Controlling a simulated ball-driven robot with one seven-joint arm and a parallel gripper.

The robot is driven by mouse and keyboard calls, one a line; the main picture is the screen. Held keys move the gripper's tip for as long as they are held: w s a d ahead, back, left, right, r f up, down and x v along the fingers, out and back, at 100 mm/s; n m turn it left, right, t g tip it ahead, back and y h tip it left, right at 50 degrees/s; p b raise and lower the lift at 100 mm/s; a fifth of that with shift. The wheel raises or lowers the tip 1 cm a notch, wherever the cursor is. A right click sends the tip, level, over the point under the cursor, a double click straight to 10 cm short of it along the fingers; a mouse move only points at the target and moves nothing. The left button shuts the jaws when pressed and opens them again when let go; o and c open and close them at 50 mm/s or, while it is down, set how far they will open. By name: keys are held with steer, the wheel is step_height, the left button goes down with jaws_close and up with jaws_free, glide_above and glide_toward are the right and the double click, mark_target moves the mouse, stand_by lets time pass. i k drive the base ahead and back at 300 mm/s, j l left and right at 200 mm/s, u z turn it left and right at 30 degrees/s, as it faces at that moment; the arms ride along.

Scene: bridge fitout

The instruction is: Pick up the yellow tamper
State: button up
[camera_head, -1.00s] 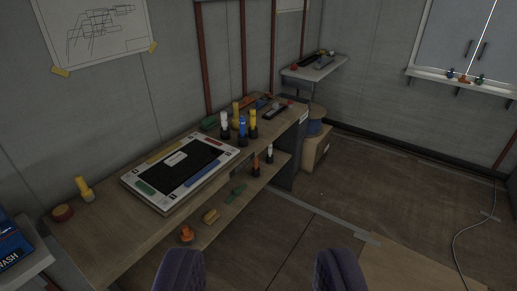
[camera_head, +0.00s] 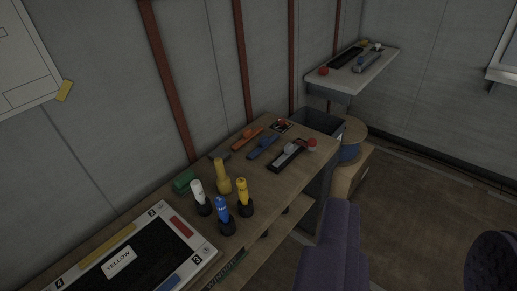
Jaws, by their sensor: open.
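Two yellow upright pieces stand on the wooden bench (camera_head: 172,222). One is a yellow piece with a flared yellow foot (camera_head: 222,178); the other is a yellow-topped piece with a black base (camera_head: 243,194). I cannot tell for sure which is the tamper. A white-topped piece (camera_head: 199,194) and a blue-topped piece (camera_head: 223,211), both with black bases, stand close beside them. My gripper (camera_head: 416,235) is open and empty, its two dark purple fingers wide apart at the lower right, clear of the bench and to the right of the yellow pieces.
A black-topped board (camera_head: 205,257) with a card reading YELLOW lies at lower left. A wall shelf (camera_head: 345,82) overhangs the back right.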

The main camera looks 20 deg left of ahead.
mark_target(223, 182)
steer(key=i+j+z, duration=0.1)
steer(key=i+z, duration=0.2)
steer(key=i, duration=0.9)
steer(key=i+u, duration=0.4)
steer(key=i+l+u, duration=0.15)
steer(key=i+u, duration=0.5)
steer(key=u, duration=0.2)
steer(key=i+u, duration=0.2)
steer(key=u, duration=0.2)
steer(key=i+l+u, duration=0.1)
steer(key=u, duration=0.3)
steer(key=i+l, duration=0.05)
steer(key=i, duration=0.05)
